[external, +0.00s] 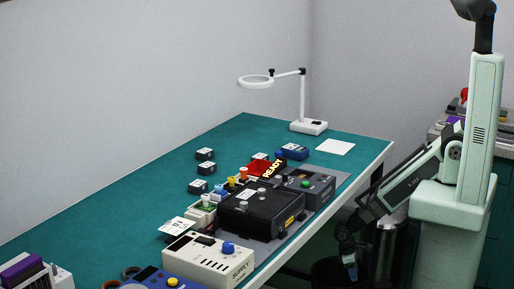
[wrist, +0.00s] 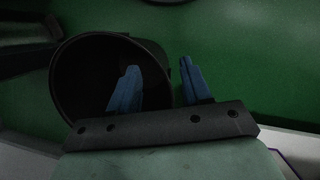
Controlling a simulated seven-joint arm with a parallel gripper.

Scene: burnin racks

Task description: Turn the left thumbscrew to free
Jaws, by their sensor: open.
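The black rack unit (external: 262,211) lies on the green bench in the external view, with several small light knobs on its top; they are too small to tell which is the left thumbscrew. My gripper (external: 350,262) hangs low beside the bench's front edge, below the tabletop and well away from the unit. In the wrist view my gripper (wrist: 158,88) shows two blue fingers standing apart with nothing between them. A dark round bin or opening lies behind the left finger. No thumbscrew shows in the wrist view.
A cream power supply (external: 208,262) stands in front of the unit and a grey box with a green button (external: 305,188) behind it. A white ring lamp (external: 308,126) stands at the far end. The left side of the bench (external: 110,232) is mostly clear. A dark bin (external: 328,274) is below the edge.

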